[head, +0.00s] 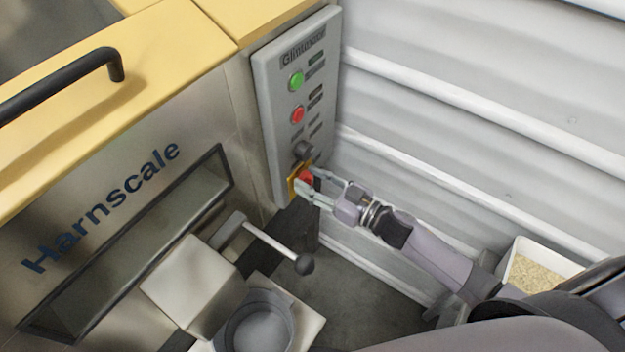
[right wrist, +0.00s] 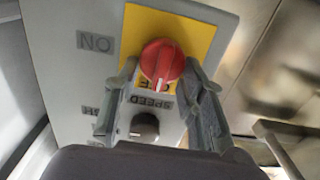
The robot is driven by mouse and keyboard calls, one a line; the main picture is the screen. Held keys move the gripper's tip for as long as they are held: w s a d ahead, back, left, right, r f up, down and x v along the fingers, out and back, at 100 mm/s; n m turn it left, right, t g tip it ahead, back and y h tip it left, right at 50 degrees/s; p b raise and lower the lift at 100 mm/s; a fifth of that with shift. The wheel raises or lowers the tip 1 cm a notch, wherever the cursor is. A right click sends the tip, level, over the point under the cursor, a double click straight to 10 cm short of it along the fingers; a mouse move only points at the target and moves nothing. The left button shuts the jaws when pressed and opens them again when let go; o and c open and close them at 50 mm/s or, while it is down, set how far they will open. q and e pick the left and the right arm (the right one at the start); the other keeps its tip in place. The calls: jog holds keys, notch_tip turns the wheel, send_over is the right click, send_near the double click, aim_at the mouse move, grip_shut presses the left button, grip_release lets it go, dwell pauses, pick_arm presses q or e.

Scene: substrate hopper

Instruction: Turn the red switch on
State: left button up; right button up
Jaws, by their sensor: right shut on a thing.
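The red switch (head: 306,179) is a round red knob on a yellow plate, low on the grey control panel (head: 262,100). It also shows in the right wrist view (right wrist: 162,60), where its pale mark points down toward a partly covered label that seems to read OFF. The word ON stands to the left of the plate there, upside down. My right gripper (head: 309,183) is shut on the red switch, one finger on each side of the knob. My left gripper is not in view.
On the panel, a black knob (head: 302,150), marked SPEED in the wrist view, sits close above the switch, with a red button (head: 297,114) and green button (head: 296,80) higher up. A lever with a black ball (head: 304,264) stands below. A ribbed white wall (head: 470,110) is at right.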

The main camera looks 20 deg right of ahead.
jog(key=shift+c, duration=0.7)
jog(key=m+p, duration=0.1)
jog(key=m, duration=0.5)
jog(key=f+m+p, duration=0.1)
jog(key=m, duration=0.5)
jog(key=d+m+p, duration=0.1)
jog(key=m, duration=0.5)
jog(key=shift+w+f+p, duration=0.15)
jog(key=shift+w+p, duration=0.15)
jog(key=shift+w, duration=0.1)
jog(key=o, duration=1.1)
